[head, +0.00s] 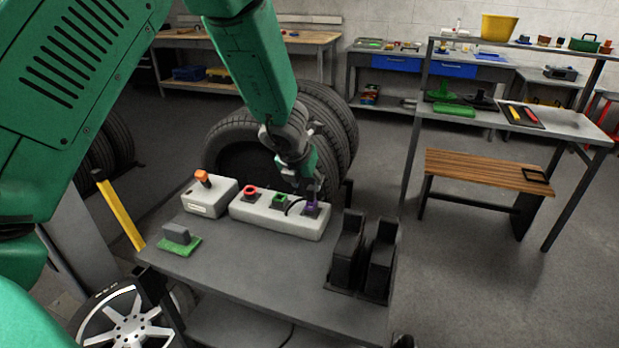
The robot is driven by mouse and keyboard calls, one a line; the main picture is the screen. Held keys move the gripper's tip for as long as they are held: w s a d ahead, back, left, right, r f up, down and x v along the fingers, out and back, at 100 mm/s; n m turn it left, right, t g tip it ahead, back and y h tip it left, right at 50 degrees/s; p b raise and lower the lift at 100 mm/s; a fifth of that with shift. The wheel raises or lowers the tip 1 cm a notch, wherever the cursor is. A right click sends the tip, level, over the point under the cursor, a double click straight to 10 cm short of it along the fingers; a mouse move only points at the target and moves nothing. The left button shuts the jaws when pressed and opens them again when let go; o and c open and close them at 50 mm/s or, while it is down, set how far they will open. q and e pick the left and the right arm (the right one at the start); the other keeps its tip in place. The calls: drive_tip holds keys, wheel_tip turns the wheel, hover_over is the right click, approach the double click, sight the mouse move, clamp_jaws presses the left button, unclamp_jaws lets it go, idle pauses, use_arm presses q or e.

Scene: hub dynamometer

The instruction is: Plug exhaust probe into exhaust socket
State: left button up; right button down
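A long pale grey socket block (262,221) sits on the dark grey bench. Its top carries a red socket (250,191), a green socket (280,199) and a purple piece (312,209) at the right end. My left gripper (312,190) points down right over the purple piece, with its fingertips at or touching it. A short black cable (291,207) curves beside it. The fingers and the purple piece overlap, so I cannot tell whether they grip it. I cannot tell which piece is the exhaust probe or the exhaust socket. My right gripper is out of view.
A grey box with an orange-topped piece (203,178) stands left of the block. A grey piece on a green base (178,235) lies at the bench's left. Two black uprights (347,249) stand at the right edge. Tyres (330,120) stand behind. The bench front (262,276) is clear.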

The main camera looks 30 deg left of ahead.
sight(308, 189)
use_arm(q)
drive_tip(key=b+x, duration=0.1)
drive_tip(key=x, duration=0.3)
drive_tip(key=shift+w+a+f, duration=0.1)
drive_tip(key=shift+a, duration=0.1)
drive_tip(key=shift+w+d+f+b, duration=0.15)
drive_tip(key=shift+w+d+f, duration=0.05)
drive_tip(key=shift+f, duration=0.15)
drive_tip(key=shift+w+d+f+b, duration=0.15)
drive_tip(key=shift+d+f, duration=0.05)
drive_tip(key=shift+f, duration=0.15)
drive_tip(key=shift+w+f, duration=0.25)
drive_tip(key=shift+f, duration=0.05)
drive_tip(key=shift+a+f, duration=0.1)
drive_tip(key=shift+a, duration=0.35)
drive_tip(key=shift+c, duration=0.8)
drive_tip(key=c, duration=0.7)
clamp_jaws()
drive_tip(key=shift+d, duration=0.3)
